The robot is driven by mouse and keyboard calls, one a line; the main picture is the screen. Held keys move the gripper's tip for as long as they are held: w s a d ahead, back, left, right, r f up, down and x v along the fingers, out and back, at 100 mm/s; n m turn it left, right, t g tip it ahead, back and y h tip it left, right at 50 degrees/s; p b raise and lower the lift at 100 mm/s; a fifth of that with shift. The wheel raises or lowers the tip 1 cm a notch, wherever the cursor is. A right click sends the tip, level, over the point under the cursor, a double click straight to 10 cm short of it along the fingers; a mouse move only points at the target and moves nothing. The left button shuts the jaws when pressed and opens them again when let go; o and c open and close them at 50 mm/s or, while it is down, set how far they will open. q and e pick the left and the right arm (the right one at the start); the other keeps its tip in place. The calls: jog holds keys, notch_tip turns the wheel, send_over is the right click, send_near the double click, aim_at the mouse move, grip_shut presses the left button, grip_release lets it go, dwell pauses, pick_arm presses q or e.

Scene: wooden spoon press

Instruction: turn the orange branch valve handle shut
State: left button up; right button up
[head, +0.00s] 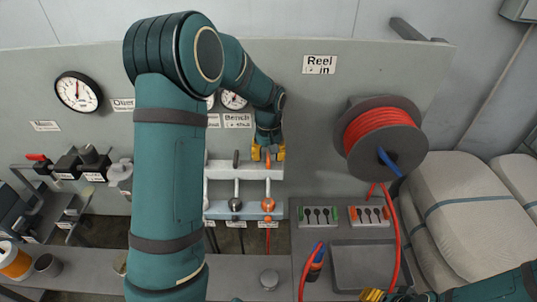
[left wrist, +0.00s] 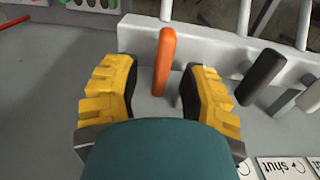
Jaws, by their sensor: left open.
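The orange branch valve handle (left wrist: 165,62) is an upright paddle at the white manifold in the left wrist view. It also shows small below my left arm in the head view (head: 268,160). My left gripper (head: 268,152) is open at the handle. In the left wrist view its yellow fingertips (left wrist: 160,85) stand on either side of the handle, with a gap on each side. My right gripper (head: 373,295) shows only in part at the bottom edge of the head view; its jaws cannot be made out.
A dark handle (left wrist: 262,75) stands close beside the right finger, with a pale handle (left wrist: 312,97) beyond it. A "shut" label (left wrist: 283,168) is on the panel. A red hose reel (head: 380,138) is to the right, above a grey tray (head: 372,268).

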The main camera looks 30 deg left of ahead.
pick_arm(q)
grip_shut()
jog(key=shift+m, duration=0.4)
jog(key=m, duration=0.3)
jog(key=shift+d+m, duration=0.2)
jog(key=shift+m, duration=0.2)
jog(key=m, duration=0.4)
jog(key=shift+d, duration=0.25)
jog(key=m, duration=0.5)
jog(key=shift+d, duration=0.2)
jog(key=m, duration=0.2)
jog(key=m+p, duration=0.1)
jog(key=m, duration=0.1)
jog(key=shift+s+d, duration=0.15)
jog(key=shift+s, duration=0.1)
jog(key=shift+m, duration=0.4)
